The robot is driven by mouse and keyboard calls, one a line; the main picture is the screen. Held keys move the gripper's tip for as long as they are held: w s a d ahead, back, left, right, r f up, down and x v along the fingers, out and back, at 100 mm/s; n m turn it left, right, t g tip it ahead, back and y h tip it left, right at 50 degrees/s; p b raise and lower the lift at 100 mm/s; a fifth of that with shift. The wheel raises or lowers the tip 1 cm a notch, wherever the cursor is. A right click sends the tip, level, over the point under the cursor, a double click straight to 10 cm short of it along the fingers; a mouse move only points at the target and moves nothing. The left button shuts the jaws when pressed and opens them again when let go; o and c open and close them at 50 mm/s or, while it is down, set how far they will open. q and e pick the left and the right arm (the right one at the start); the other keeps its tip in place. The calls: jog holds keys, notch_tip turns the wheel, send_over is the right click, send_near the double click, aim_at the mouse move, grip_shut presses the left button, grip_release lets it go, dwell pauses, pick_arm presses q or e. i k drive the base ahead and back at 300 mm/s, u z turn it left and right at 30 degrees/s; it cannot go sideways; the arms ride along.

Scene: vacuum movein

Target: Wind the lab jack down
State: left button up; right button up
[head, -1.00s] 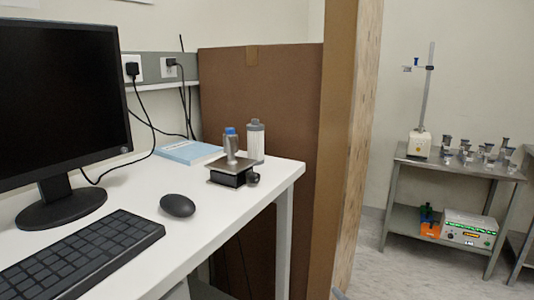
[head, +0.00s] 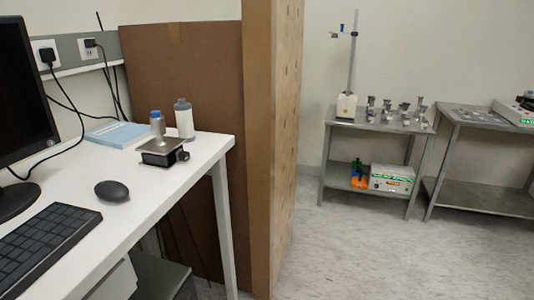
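The lab jack (head: 162,153) stands near the far right corner of the white desk (head: 150,185). It is small and dark, with a flat metal top plate and a dark round knob (head: 182,155) on its right side. Neither of my grippers shows in the head view.
Behind the jack are a white bottle with a grey cap (head: 184,120) and a blue book (head: 118,135). A mouse (head: 112,190), keyboard (head: 45,245) and monitor (head: 22,100) are on the desk. A brown partition (head: 262,150) stands beyond. Open floor (head: 350,255) lies right, before metal tables (head: 378,124).

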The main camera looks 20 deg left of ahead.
aim_at(184, 156)
jog(key=z, duration=0.1)
jog(key=i, duration=3.55)
jog(key=u, duration=5)
